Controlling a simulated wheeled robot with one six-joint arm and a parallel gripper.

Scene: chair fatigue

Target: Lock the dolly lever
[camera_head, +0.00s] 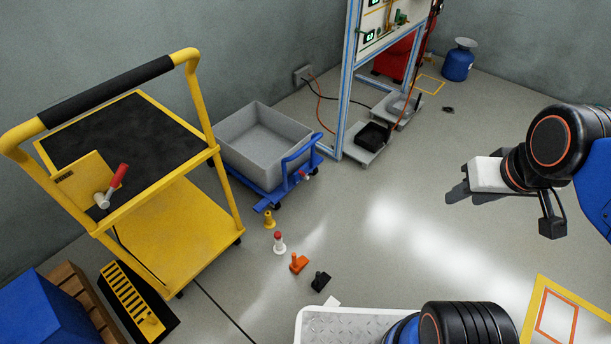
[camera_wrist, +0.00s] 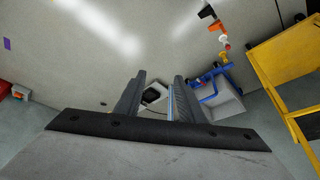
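A blue dolly (camera_head: 266,199) with a raised blue handle carries a grey bin (camera_head: 259,117) on the floor left of centre. A small red and white part (camera_head: 303,175), perhaps its lever, shows by the handle; its position is too small to tell. The dolly also shows in the wrist view (camera_wrist: 207,96), right of the fingers. A larger red-handled lever (camera_head: 118,176) sticks up at a slant from the yellow cart (camera_head: 172,232). My gripper (camera_head: 455,194) is in the air at the right, well away from both. In the wrist view its fingers (camera_wrist: 157,82) are apart with nothing between them.
Several small pegs or levers, yellow, red-white, orange (camera_head: 299,263) and black (camera_head: 320,281), stand in a row on the floor. A framed workstation (camera_head: 346,80) stands behind the dolly. A blue gas cylinder (camera_head: 458,62) is at the back. The middle floor is clear.

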